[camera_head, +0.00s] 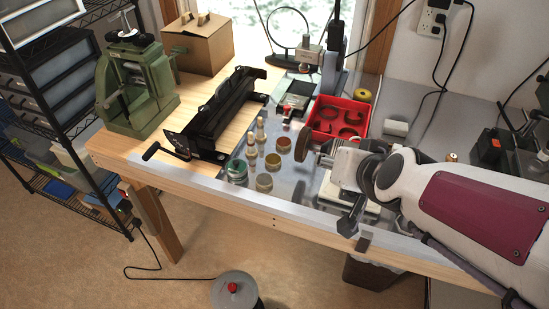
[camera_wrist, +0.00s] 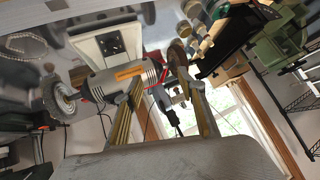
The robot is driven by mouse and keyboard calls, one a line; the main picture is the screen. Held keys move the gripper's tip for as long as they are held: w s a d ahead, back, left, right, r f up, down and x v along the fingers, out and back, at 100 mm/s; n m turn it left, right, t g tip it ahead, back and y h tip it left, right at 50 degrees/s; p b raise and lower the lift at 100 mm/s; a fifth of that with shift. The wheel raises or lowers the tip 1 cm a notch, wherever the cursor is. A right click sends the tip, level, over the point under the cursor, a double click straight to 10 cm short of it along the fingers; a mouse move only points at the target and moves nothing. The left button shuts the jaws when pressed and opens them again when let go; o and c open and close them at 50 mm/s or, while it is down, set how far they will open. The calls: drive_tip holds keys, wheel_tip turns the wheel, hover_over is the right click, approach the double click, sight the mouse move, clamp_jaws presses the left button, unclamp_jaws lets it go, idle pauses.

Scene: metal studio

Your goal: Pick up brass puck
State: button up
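Several short round pieces stand on the metal-topped bench in the head view. A brass-coloured one (camera_head: 264,183) is nearest the front edge; two similar ones (camera_head: 273,162) and (camera_head: 283,145) stand behind it. I cannot tell for sure which is the brass puck. A greenish round piece (camera_head: 237,172) is at their left. Similar round pieces (camera_wrist: 193,9) show at the top of the wrist view. My gripper (camera_wrist: 167,88) is open in the wrist view, its two fingers wide apart with nothing held. It is apart from the round pieces, to their right in the head view.
A polisher (camera_head: 352,165) with a brown wheel (camera_head: 305,143) stands right of the pieces. A black tool (camera_head: 212,115) and green rolling mill (camera_head: 137,85) are left; a red tray (camera_head: 337,118) is behind.

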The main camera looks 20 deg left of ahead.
drive_tip(key=w+a+f, duration=0.1)
drive_tip(key=a+f, duration=0.2)
drive_tip(key=w+a+f+t+h, duration=0.1)
drive_tip(key=a+f, duration=0.3)
drive_tip(key=w+a+f+t+h, duration=0.1)
drive_tip(key=a+f, duration=0.2)
drive_tip(key=f, duration=0.1)
drive_tip(key=shift+w+a, duration=0.35)
drive_tip(key=shift+w, duration=0.05)
drive_tip(key=t+h, duration=0.1)
drive_tip(key=t, duration=0.1)
approach(273, 159)
drive_tip(key=shift+w+d+f, duration=0.3)
drive_tip(key=shift+d+f, duration=0.15)
drive_tip(key=shift+f, duration=0.2)
drive_tip(key=shift+s+a+f+t, duration=0.15)
drive_tip(key=shift+s+a+t, duration=0.05)
drive_tip(key=shift+a+t, duration=0.35)
drive_tip(key=shift+x, duration=1.3)
drive_tip(key=shift+r+x, duration=0.2)
drive_tip(key=shift+x, duration=2.4)
